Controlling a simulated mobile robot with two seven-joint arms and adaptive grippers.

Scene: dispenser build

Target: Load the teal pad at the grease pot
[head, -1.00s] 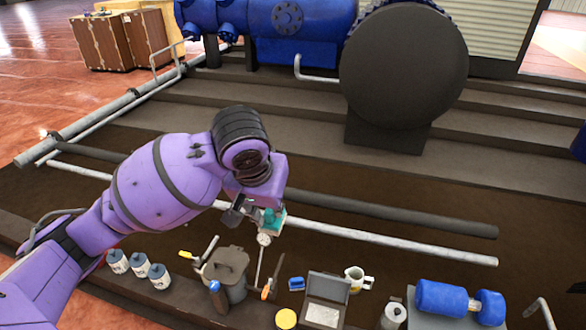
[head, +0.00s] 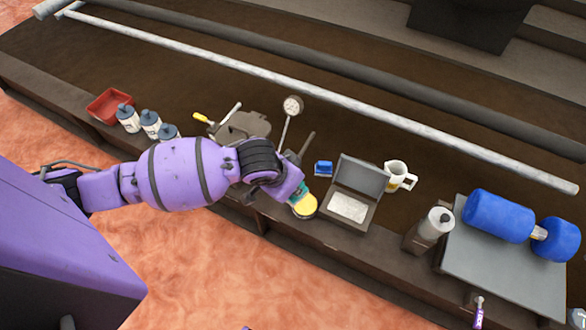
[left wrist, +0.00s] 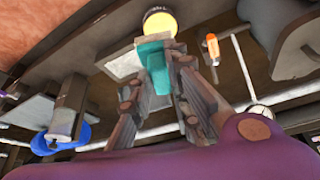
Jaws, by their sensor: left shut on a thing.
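My left gripper (head: 293,193) is shut on the teal pad (head: 299,190), right at the grease pot (head: 305,207), a round pot with a yellow top at the table's front edge. In the left wrist view the teal pad (left wrist: 153,62) sits between the fingers (left wrist: 165,80), and the yellow top of the grease pot (left wrist: 160,23) lies just beyond its end. I cannot tell whether pad and grease touch. My left forearm hides part of the table. My right gripper is not in view.
A gauge (head: 293,106) stands behind. A dark lidded container (head: 243,127), several bottles (head: 151,124) and a red tray (head: 110,104) are left.

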